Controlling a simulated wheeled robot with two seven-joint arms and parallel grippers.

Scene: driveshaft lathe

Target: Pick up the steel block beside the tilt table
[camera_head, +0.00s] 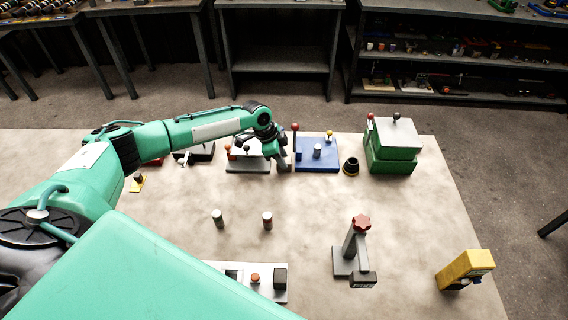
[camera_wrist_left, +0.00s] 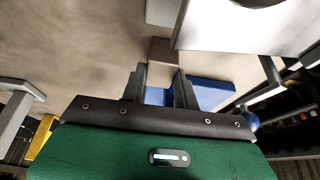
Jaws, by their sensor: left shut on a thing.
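My left gripper (camera_head: 281,161) reaches down between a grey plate fixture and a blue fixture. In the left wrist view its two fingers (camera_wrist_left: 160,85) are closed on a small brownish-grey block (camera_wrist_left: 160,50), the steel block, which shows at the fingertips. In the head view the block cannot be made out clearly behind the fingers. The tilt table seems to be the grey fixture with a pale plate (camera_head: 248,163) just left of the gripper; its pale plate (camera_wrist_left: 225,25) fills the upper right of the wrist view. My right gripper is not in view.
The blue fixture (camera_head: 325,160) with a red-knobbed lever stands close right of the gripper. Two small cylinders (camera_head: 267,220), a clamp stand (camera_head: 350,255) and a yellow device (camera_head: 463,268) stand nearer.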

